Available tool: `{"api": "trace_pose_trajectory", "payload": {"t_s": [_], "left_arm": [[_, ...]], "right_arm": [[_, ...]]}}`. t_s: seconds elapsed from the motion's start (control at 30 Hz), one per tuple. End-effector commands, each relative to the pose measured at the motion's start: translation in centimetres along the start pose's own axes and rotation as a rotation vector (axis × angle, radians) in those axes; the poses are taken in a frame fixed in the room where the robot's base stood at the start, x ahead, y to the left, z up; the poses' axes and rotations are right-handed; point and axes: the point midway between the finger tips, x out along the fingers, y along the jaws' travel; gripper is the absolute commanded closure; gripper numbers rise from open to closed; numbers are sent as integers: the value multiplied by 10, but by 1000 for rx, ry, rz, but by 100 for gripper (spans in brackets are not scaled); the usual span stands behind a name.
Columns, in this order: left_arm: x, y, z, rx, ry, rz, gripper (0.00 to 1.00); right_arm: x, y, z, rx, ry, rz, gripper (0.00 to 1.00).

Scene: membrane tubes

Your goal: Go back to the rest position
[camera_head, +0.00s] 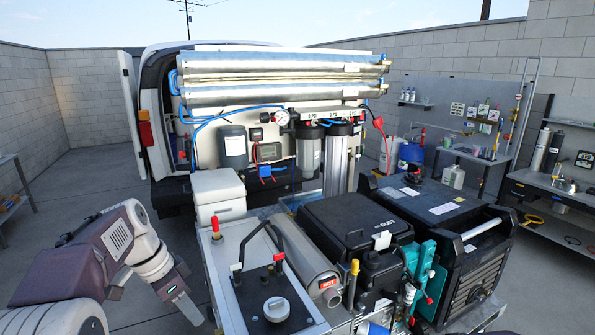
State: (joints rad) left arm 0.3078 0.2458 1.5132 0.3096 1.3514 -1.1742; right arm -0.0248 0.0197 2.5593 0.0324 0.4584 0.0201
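My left arm comes in from the lower left. Its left gripper (188,305) points down and to the right, beside the left edge of the bench with the metal top. It is seen nearly edge-on, so the gap between its fingers cannot be made out. Nothing shows in its grip, and it looks apart from the bench. My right gripper is not in view. Two long silver membrane tubes, an upper one (270,64) and a lower one (270,94), lie level across the rack at the open back of the white van.
A black case (355,222) and a black machine (440,222) stand to the right. A white box (218,194) stands behind the bench. Open floor (85,190) lies to the left.

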Motion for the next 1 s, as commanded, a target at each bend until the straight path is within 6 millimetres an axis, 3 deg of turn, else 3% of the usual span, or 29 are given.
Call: {"api": "trace_pose_trajectory", "payload": {"t_s": [0.03,0.27,0.4,0.5,0.67,1.0], "left_arm": [[21,5,6,-48,-16,-3,72],[114,35,43,-357,-100,-73,72],[183,68,84,-573,-139,-150,72],[219,93,112,-699,-141,-199,72],[240,113,134,-796,-128,-233,72],[239,114,135,-809,-126,-236,72]], "right_arm": [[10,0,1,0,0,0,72],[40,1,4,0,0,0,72],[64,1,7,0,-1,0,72],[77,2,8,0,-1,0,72],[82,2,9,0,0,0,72],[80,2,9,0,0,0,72]]}}
